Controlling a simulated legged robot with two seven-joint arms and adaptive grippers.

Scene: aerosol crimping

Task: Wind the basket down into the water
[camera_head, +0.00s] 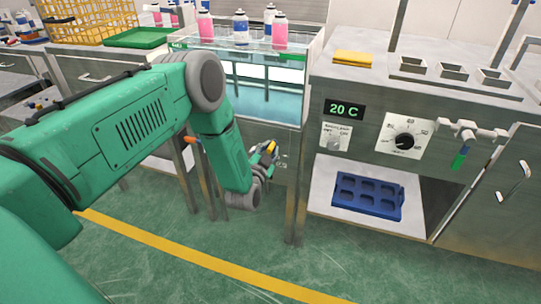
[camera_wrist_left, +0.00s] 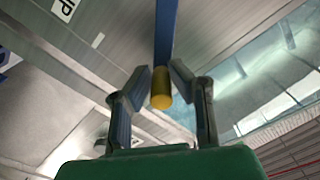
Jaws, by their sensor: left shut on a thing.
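The water tank (camera_head: 268,98) has clear walls and pale blue water, and stands in the middle of the head view. Several pink and blue capped cans (camera_head: 240,28) stand upright at its top, above the water in the picture. The basket under them cannot be made out clearly. My left gripper (camera_head: 266,156) is low at the tank's front. It is shut on a yellow handle (camera_wrist_left: 161,88), which sits between its fingers at the end of a blue bar (camera_wrist_left: 164,35) in the left wrist view. My right gripper is out of view.
Right of the tank, a steel bench has a 20 C display (camera_head: 344,109), a dial (camera_head: 404,141) and a green-handled tap (camera_head: 459,158). A blue tray (camera_head: 368,196) lies on its lower shelf. A yellow wire basket (camera_head: 88,18) and green tray (camera_head: 138,38) are at the back left.

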